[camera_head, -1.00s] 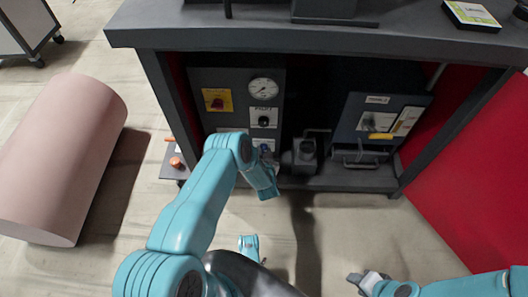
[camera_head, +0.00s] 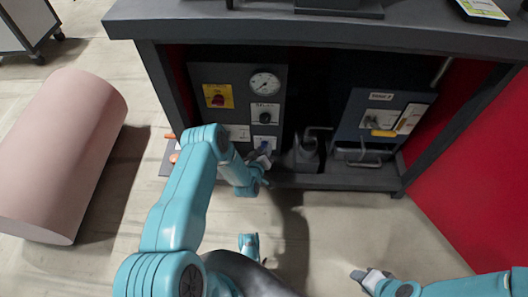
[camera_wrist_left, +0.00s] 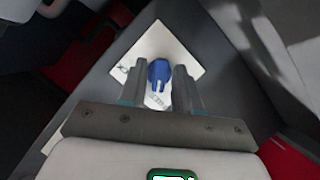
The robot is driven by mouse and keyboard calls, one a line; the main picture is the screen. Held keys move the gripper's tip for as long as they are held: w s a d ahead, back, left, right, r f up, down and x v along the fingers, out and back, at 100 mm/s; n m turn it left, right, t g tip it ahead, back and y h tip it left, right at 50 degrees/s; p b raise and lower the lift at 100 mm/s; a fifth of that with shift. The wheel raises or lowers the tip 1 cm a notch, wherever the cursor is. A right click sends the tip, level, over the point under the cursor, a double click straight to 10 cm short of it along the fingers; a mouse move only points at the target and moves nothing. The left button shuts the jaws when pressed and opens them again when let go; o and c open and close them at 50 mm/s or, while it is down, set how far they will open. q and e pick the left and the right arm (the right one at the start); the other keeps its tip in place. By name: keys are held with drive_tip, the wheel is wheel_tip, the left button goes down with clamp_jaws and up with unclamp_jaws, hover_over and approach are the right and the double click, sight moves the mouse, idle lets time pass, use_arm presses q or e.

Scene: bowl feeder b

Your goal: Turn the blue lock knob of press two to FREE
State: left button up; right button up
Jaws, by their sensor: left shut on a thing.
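The blue lock knob (camera_wrist_left: 159,72) sits on a white square label plate (camera_wrist_left: 180,48) on a dark panel in the left wrist view. Small dark lettering shows on the plate, partly hidden and too blurred to read surely. My left gripper (camera_wrist_left: 174,80) has one finger on each side of the knob and is shut on it. In the head view the knob (camera_head: 265,146) shows low on the left control panel, partly hidden by my left gripper (camera_head: 262,156). My right gripper (camera_head: 368,278) is at the bottom right, far from the panel; its jaw opening is unclear.
The left panel also carries a red knob on a yellow plate (camera_head: 218,96), a gauge (camera_head: 264,84) and a black knob (camera_head: 265,118). A blue-grey unit with a yellow handle (camera_head: 384,133) stands right. The bench top (camera_head: 240,29) overhangs both. A pink cylinder (camera_head: 65,150) lies left.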

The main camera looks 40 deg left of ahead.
use_arm(q)
drive_tip(key=shift+n+t+h+b, duration=0.3)
drive_tip(key=shift+n+b, duration=0.15)
drive_tip(key=shift+n, duration=0.25)
use_arm(e)
drive_tip(key=shift+w+f, duration=0.45)
drive_tip(key=shift+f, duration=0.1)
drive_tip(key=shift+d, duration=0.1)
use_arm(q)
drive_tip(key=o, duration=0.7)
